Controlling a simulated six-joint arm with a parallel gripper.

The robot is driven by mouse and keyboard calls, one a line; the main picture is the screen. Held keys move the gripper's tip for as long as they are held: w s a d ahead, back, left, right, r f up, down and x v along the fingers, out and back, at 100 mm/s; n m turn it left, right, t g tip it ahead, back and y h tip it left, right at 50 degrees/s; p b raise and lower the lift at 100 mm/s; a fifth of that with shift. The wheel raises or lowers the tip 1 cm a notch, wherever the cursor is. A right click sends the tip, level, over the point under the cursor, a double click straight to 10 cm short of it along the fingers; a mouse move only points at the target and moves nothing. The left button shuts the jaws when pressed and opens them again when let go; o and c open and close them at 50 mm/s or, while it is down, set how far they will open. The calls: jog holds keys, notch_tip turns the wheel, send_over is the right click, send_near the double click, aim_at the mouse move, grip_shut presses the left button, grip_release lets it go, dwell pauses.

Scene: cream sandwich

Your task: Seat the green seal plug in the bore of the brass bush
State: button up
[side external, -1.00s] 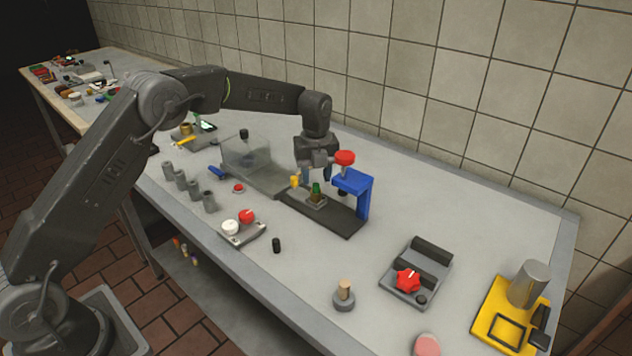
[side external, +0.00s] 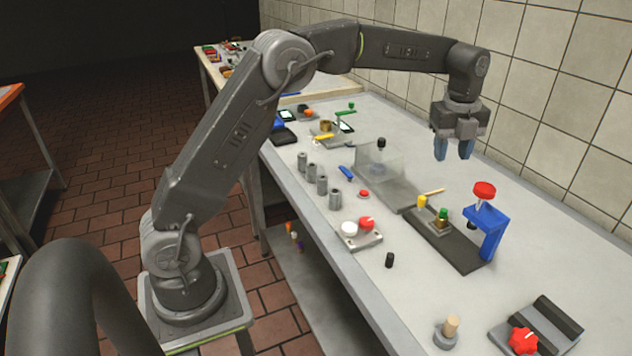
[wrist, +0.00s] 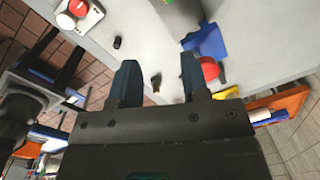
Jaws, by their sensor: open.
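The green seal plug (side external: 443,213) stands upright at the top of the brass bush (side external: 439,225), with its green end showing above it. How deep it sits in the bore cannot be told. The bush stands in a small holder on a dark base plate (side external: 463,254). My gripper (side external: 453,155) is open and empty, raised well above the bench, above and behind the bush in the side view. In the wrist view, its two fingers are apart (wrist: 159,62) with nothing held between them. I cannot make out plug or bush there.
A blue bracket (side external: 490,232) with a red knob (side external: 484,189) stands at the plate's right end. Several grey cylinders (side external: 321,184) line the front. Bare bench lies behind the plate.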

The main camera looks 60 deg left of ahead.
jog(key=s+r+n+t, duration=0.1)
jog(key=s+r+n, duration=0.25)
jog(key=s, duration=0.25)
jog(key=s+d+r+n+t, duration=0.1)
jog(key=s+r+n, duration=0.1)
jog(key=s+n, duration=0.25)
jog(key=s+r+n+t, duration=0.1)
jog(key=s+r+n, duration=0.15)
jog(key=s, duration=0.35)
jog(key=s+f+n+t, duration=0.1)
jog(key=s+f+n, duration=0.2)
jog(key=s+n, duration=0.3)
jog(key=s+f+n+t, duration=0.1)
jog(key=s+f+n, duration=0.2)
jog(key=s+n, duration=0.3)
jog(key=s, duration=0.5)
jog(key=shift+d, duration=0.3)
